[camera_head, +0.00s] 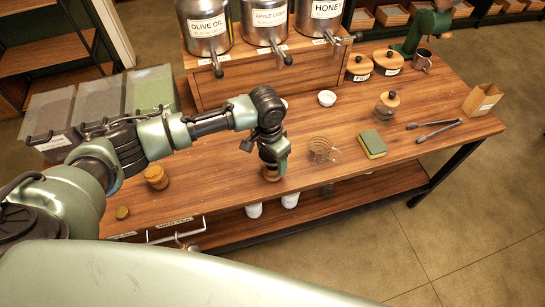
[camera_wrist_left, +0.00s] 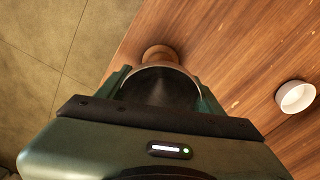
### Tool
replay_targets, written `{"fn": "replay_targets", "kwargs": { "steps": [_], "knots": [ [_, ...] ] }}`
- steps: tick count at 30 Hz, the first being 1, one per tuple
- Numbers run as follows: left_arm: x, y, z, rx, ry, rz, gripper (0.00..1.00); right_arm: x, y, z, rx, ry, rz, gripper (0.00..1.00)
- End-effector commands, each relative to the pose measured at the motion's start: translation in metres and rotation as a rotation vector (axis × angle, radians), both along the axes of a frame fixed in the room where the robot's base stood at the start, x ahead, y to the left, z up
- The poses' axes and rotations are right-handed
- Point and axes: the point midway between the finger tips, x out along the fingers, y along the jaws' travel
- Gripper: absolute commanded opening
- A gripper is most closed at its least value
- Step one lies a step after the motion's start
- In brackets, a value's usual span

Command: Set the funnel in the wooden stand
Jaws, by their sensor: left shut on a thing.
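My left gripper (camera_head: 274,155) is at the front edge of the wooden table, pointing down. In the left wrist view its fingers (camera_wrist_left: 163,90) are shut on a wide, dark, round thing with a pale rim (camera_wrist_left: 160,67), which looks like the funnel seen from above. A round wooden piece (camera_wrist_left: 160,52), which looks like the wooden stand, shows just past the rim. In the head view a small part of this wood (camera_head: 272,174) shows below the gripper. I cannot tell whether the funnel touches it. My right gripper is not in view.
A wire coil holder (camera_head: 323,150) stands right of the gripper, with a green and yellow sponge (camera_head: 373,145) beyond it. A white bowl (camera_head: 327,98), a glass jar (camera_head: 387,107) and tongs (camera_head: 436,130) are farther off. Metal dispensers (camera_head: 268,22) stand at the back.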

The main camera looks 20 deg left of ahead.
Motion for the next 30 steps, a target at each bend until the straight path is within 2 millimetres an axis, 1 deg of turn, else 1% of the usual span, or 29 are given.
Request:
{"fn": "replay_targets", "kwargs": {
  "steps": [30],
  "knots": [
    [0.0, -0.001, -0.025, -0.001, 0.0, -0.001, 0.27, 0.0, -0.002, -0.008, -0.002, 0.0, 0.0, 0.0]
  ]
}}
